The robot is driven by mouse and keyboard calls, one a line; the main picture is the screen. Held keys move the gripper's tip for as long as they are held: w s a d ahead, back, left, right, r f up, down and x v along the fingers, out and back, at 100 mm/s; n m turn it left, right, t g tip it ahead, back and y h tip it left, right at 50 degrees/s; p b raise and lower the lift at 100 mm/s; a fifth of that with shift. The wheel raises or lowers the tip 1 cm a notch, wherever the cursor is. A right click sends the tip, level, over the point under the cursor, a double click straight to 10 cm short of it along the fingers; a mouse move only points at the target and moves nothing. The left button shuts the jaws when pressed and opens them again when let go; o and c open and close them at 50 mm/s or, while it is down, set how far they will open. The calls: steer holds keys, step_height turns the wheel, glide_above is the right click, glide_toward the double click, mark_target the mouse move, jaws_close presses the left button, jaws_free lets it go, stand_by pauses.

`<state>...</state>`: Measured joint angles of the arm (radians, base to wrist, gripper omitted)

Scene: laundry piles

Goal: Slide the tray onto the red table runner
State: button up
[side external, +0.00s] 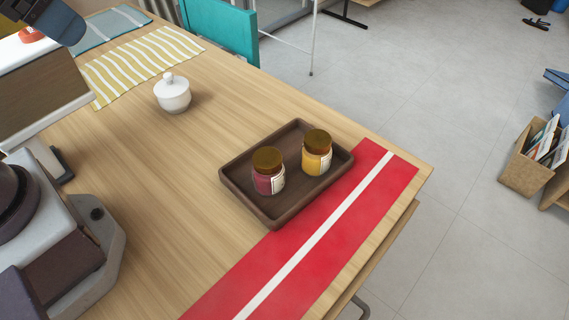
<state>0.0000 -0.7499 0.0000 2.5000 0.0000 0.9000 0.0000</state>
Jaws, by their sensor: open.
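A dark brown wooden tray (230,190) sits flat on the wooden table. It holds two gold-lidded jars, one dark red (268,180) and one yellow (316,160). The red table runner (330,255) with a white centre stripe lies to the right of the tray along the table's right end. The tray's right long side lies along the runner's left edge, perhaps slightly over it; most of the tray is on bare wood. My gripper's fingers do not show; only parts of my arm appear at the left and top left.
A white lidded pot (172,94) stands behind the tray to the left. A yellow striped cloth (140,64) and a blue striped cloth (108,30) lie at the far end. A teal chair (222,28) stands behind the table. The wood left of the tray is clear.

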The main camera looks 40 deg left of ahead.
steer(key=shift+a+f, duration=0.1)
steer(key=c, duration=0.5)
steer(key=w+f+g, duration=0.1)
steer(key=f, duration=0.1)
steer(key=w+a+f+n+g, duration=0.1)
steer(key=shift+w+a+f+g, duration=0.15)
steer(key=shift+a+f+g, duration=0.05)
steer(key=shift+f+g, duration=0.15)
jaws_close()
steer(key=w+a+f+n+g+h, duration=0.1)
steer(key=w+f+n+h, duration=0.4)
steer(key=w+f+n, duration=0.55)
steer(key=w+a+f+n+g+h, duration=0.2)
steer(key=w+f+n+h, duration=0.2)
steer(key=w+f+n, duration=0.65)
steer(key=d+f+m, duration=0.1)
steer(key=d+f, duration=0.1)
steer(key=s+d+f+m, duration=0.1)
steer(key=d+f, duration=0.1)
steer(key=f, duration=0.1)
steer(key=s+d+f+m, duration=0.1)
steer(key=d+f, duration=0.1)
steer(key=f, duration=0.1)
steer(key=shift+s+t, duration=0.1)
steer(key=shift+t, duration=0.15)
steer(key=d, duration=0.3)
steer(key=shift+d+f, duration=0.2)
steer(key=shift+d, duration=0.05)
steer(key=shift+w+d, duration=0.2)
steer(key=shift+d, duration=0.3)
